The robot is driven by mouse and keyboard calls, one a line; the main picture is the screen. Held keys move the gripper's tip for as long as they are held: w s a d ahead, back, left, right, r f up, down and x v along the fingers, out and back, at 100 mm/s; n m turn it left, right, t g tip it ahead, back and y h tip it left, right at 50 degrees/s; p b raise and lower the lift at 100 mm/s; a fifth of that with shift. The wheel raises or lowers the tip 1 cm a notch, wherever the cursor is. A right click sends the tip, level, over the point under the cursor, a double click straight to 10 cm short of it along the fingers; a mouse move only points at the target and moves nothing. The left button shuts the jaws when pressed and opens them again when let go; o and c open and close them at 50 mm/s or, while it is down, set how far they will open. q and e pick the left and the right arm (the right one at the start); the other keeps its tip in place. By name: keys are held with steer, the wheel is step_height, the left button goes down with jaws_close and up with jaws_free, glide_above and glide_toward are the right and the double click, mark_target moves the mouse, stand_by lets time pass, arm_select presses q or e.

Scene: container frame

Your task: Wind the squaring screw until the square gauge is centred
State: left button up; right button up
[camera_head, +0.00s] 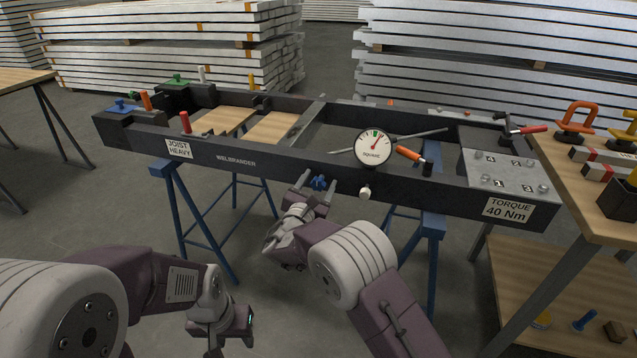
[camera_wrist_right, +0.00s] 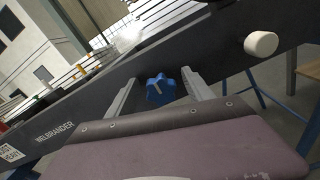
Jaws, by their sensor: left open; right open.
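The square gauge (camera_head: 373,146) is a round white dial on the steel frame's front beam. Its dark needle points up and slightly right, near the green mark; the exact reading is too small to tell. A blue star-shaped knob (camera_head: 319,182), which looks like the squaring screw, sticks out of the beam's front face to the gauge's lower left. My right gripper (camera_head: 309,180) is open at this knob. In the right wrist view, the blue knob (camera_wrist_right: 160,90) sits between its two spread fingers, with gaps visible on both sides. My left gripper (camera_head: 235,326) is open, low and away from the frame.
A white knob (camera_head: 365,192) sticks out of the beam right of the blue one. An orange-handled lever (camera_head: 409,154) is beside the gauge. The frame (camera_head: 290,164) rests on blue trestles. A wooden bench (camera_head: 590,205) with tools stands at the right.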

jaws_close()
steer(key=shift+r+n+p, duration=0.25)
steer(key=shift+n+p, duration=1.15)
steer(key=shift+p, duration=0.2)
steer(key=n+p, duration=0.4)
steer(key=shift+a+n, duration=0.15)
steer(key=shift+n, duration=0.15)
steer(key=n+p, duration=0.2)
steer(key=n, duration=0.1)
steer(key=shift+f+n, duration=0.15)
steer(key=shift+n, duration=0.15)
steer(key=shift+a+f+n+p, duration=0.1)
steer(key=shift+f+n+p, duration=0.1)
steer(key=shift+n+p, duration=1.3)
steer(key=shift+n, duration=0.5)
jaws_free()
